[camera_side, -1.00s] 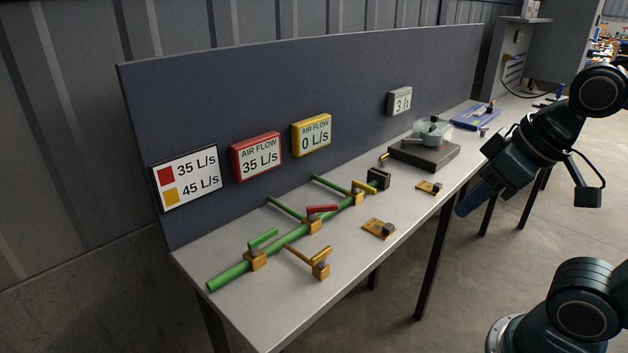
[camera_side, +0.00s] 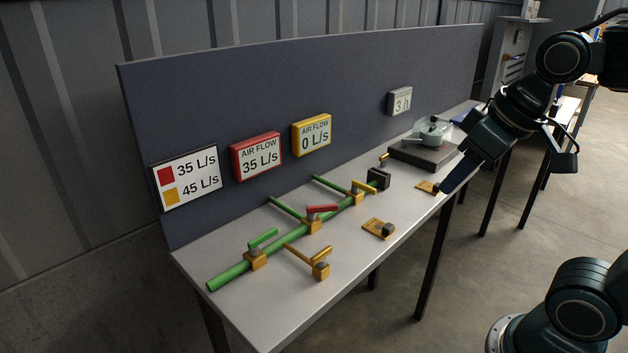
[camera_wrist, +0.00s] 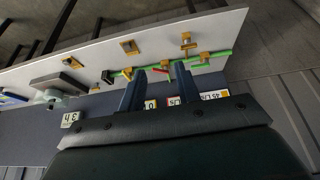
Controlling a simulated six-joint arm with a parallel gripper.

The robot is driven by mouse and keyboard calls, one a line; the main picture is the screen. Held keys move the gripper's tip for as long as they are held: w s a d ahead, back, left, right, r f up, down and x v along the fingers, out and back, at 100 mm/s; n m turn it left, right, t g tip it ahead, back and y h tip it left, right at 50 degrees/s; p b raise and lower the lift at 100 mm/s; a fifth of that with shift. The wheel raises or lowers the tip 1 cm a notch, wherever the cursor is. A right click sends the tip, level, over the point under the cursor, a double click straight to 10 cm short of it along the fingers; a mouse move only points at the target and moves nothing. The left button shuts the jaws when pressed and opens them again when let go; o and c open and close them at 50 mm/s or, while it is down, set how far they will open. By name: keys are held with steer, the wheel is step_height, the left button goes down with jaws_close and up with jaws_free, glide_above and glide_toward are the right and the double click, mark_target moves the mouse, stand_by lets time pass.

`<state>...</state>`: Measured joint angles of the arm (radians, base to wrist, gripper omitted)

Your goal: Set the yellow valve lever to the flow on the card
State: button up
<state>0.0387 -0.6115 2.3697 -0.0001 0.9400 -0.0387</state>
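The yellow valve lever (camera_side: 364,186) sits on a valve at the far end of the green pipe (camera_side: 230,274). The white card (camera_side: 187,179) shows red 35 L/s and yellow 45 L/s. The yellow air flow display (camera_side: 312,135) reads 0 L/s; the red one (camera_side: 257,156) reads 35 L/s. A red lever (camera_side: 321,209) and a green lever (camera_side: 263,239) are on the same pipe. My gripper (camera_side: 446,190) is by the bench's front edge, right of the yellow lever and apart from it. In the wrist view its fingers (camera_wrist: 160,72) are spread with nothing held.
A separate orange valve (camera_side: 320,268) stands in front of the pipe. Small orange plates with dark knobs (camera_side: 380,229) lie along the front. A dark box (camera_side: 425,153) with a pale device and a 3 h display (camera_side: 400,102) are farther back. Bare bench (camera_side: 270,310) shows at the near end.

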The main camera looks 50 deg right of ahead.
steer(key=w+d+r+g, duration=0.1)
steer(key=w+d+r, duration=0.2)
steer(key=w, duration=0.6)
steer(key=g, duration=0.4)
glide_above(367, 186)
step_height(367, 186, down, 12)
steer(key=r, duration=0.1)
steer(key=shift+w+f, duration=0.1)
steer(key=shift+f, duration=0.15)
step_height(367, 186, down, 14)
steer(key=shift+r, duration=0.1)
jaws_close()
